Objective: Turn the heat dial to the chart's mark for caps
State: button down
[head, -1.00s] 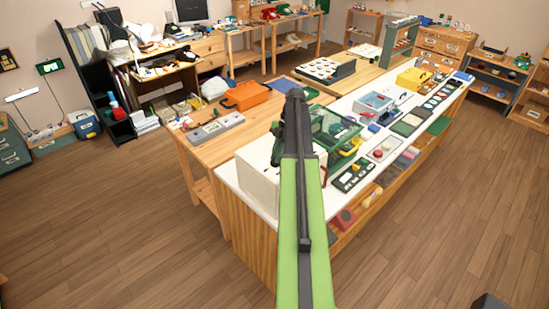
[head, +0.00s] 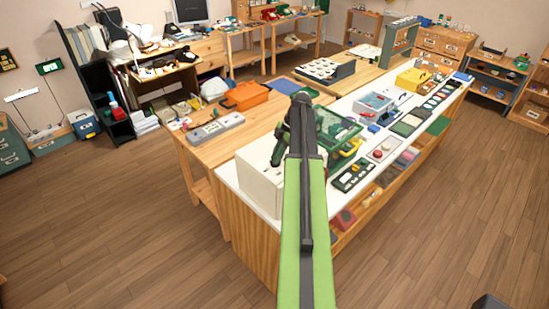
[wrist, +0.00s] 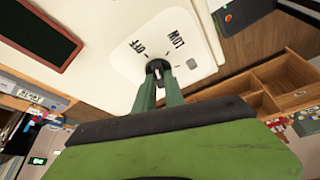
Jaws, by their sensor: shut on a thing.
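The heat dial (wrist: 157,65) is a small dark knob on a white plate with the words OFF and LOW, in the wrist view. My gripper (wrist: 161,78) is shut on the knob, one finger on each side, and they hide much of it. I cannot tell the dial's exact setting. The plate is on a cream box (head: 259,182) at the near left end of the white counter in the head view. There my gripper (head: 277,157) is beside the box's top, partly behind my arm. A dark board with a red frame (wrist: 40,30) shows in the wrist view; no writing on it is readable.
A green crate (head: 338,124) stands just right of the box, close to my arm. The white counter (head: 232,176) holds several panels and cases farther along. A wooden table (head: 199,152) with a grey device (head: 216,127) is to the left. The floor in front is clear.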

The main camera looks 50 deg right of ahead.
jog(key=m, duration=0.2)
jog(key=m+t+h, duration=0.1)
jog(key=m, duration=0.1)
jog(key=m+h, duration=0.1)
jog(key=m, duration=0.1)
jog(key=shift+s+a+m+t, duration=0.1)
jog(key=shift+s+m+t, duration=0.2)
jog(key=shift+s+t, duration=0.1)
jog(key=m, duration=0.2)
jog(key=m+h, duration=0.1)
jog(key=m, duration=0.1)
jog(key=m+h, duration=0.1)
jog(key=m, duration=0.1)
jog(key=shift+a+f+t, duration=0.1)
jog(key=shift+a+t, duration=0.2)
jog(key=m+h, duration=0.1)
jog(key=m, duration=0.2)
jog(key=m+h, duration=0.1)
jog(key=m, duration=0.2)
jog(key=shift+a+m+g+h, duration=0.2)
jog(key=shift+m+g+h, duration=0.1)
jog(key=shift+g, duration=0.1)
jog(key=shift+w, duration=0.1)
jog(key=c, duration=1.4)
grip_release()
jog(key=shift+c, duration=0.2)
jog(key=p+v, duration=1.6)
jog(key=v, duration=0.1)
